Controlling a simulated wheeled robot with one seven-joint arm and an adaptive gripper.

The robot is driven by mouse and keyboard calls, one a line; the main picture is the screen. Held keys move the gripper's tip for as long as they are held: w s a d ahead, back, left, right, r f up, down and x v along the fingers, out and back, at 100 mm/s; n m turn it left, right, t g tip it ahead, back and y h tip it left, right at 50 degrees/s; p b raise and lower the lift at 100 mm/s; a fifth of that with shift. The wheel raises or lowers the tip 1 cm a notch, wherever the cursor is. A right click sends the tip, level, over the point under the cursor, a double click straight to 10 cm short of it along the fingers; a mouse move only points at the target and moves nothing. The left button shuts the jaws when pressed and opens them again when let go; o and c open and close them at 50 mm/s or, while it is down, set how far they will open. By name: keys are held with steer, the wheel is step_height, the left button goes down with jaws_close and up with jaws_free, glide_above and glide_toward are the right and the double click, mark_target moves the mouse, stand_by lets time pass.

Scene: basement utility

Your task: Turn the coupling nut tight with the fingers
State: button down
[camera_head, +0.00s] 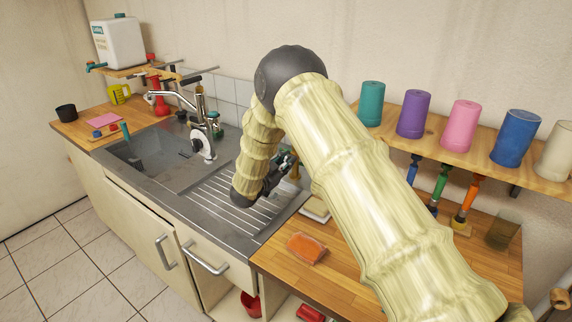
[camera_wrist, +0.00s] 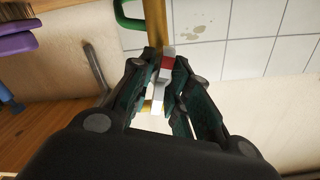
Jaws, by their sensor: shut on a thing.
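The coupling nut (camera_wrist: 165,78), silver with a red mark, sits at the lower end of a brass pipe (camera_wrist: 155,28) in the wrist view. My gripper (camera_wrist: 163,72) has its dark green fingers on either side of the nut and is shut on it. In the head view my gripper (camera_head: 284,163) is at the far right end of the drainboard, partly behind my arm. A brass piece (camera_head: 294,172) shows beside it; the nut is too small and hidden to make out there. Brass also shows below the nut in the wrist view.
A green loop handle (camera_wrist: 130,14) is close left of the pipe, before the tiled wall (camera_wrist: 240,65). The sink (camera_head: 160,155) and faucet (camera_head: 185,98) lie left of my arm. An orange sponge (camera_head: 307,248) lies on the wooden counter. Several coloured cups line the right shelf (camera_head: 440,142).

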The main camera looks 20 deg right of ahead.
steer(key=shift+s+d+f+m+b, duration=0.1)
steer(key=shift+d+m+b, duration=0.05)
steer(key=shift+m+b, duration=2.85)
steer(key=m+b, duration=0.2)
steer(key=b, duration=0.3)
steer(key=f+m+b, duration=0.1)
steer(key=m+b, duration=0.2)
steer(key=b, duration=0.2)
steer(key=shift+s, duration=0.2)
steer(key=m+b, duration=0.1)
steer(key=b, duration=0.1)
steer(key=m+b, duration=0.1)
steer(key=b, duration=0.1)
steer(key=shift+f+m, duration=0.25)
steer(key=shift+m, duration=0.15)
steer(key=m+b, duration=0.1)
steer(key=b, duration=0.1)
steer(key=m+b, duration=0.2)
steer(key=b, duration=0.1)
steer(key=shift+f, duration=0.3)
steer(key=m+b, duration=0.2)
steer(key=b, duration=0.1)
steer(key=shift+r, duration=0.1)
steer(key=shift+r+m+b, duration=0.1)
steer(key=shift+m+b, duration=0.2)
steer(key=shift+r, duration=0.2)
